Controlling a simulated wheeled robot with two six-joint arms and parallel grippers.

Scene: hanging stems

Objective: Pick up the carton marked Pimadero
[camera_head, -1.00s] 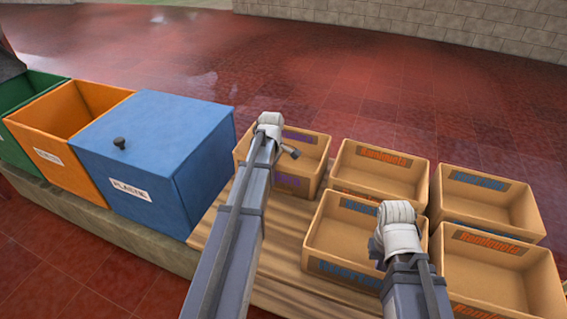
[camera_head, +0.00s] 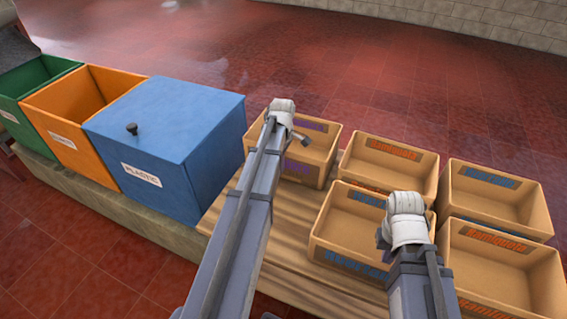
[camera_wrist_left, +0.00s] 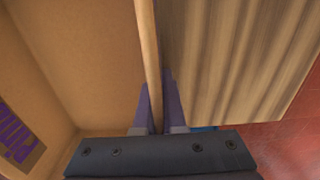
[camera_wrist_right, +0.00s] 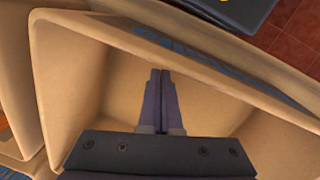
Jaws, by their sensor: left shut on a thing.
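A tan open carton (camera_head: 318,170) with purple lettering stands at the far left of the group of cartons. Its lettering is partly hidden by my left arm in the head view, and I cannot read it in full. In the left wrist view a purple label (camera_wrist_left: 18,138) shows on the inside of its wall. My left gripper (camera_wrist_left: 156,105) is shut on the carton's wall, one finger on each side. The carton appears to rest on the wooden surface. My right gripper (camera_wrist_right: 160,95) is shut and empty, above the inside of a carton with blue lettering (camera_head: 345,265).
Other open cartons stand to the right: orange-lettered (camera_head: 385,180), blue-lettered (camera_head: 490,205) and another orange-lettered one (camera_head: 490,285). A blue lidded bin marked Plastic (camera_head: 165,140), an orange bin (camera_head: 50,130) and a green bin (camera_head: 12,110) stand left. Bare wooden top (camera_head: 275,255) lies between.

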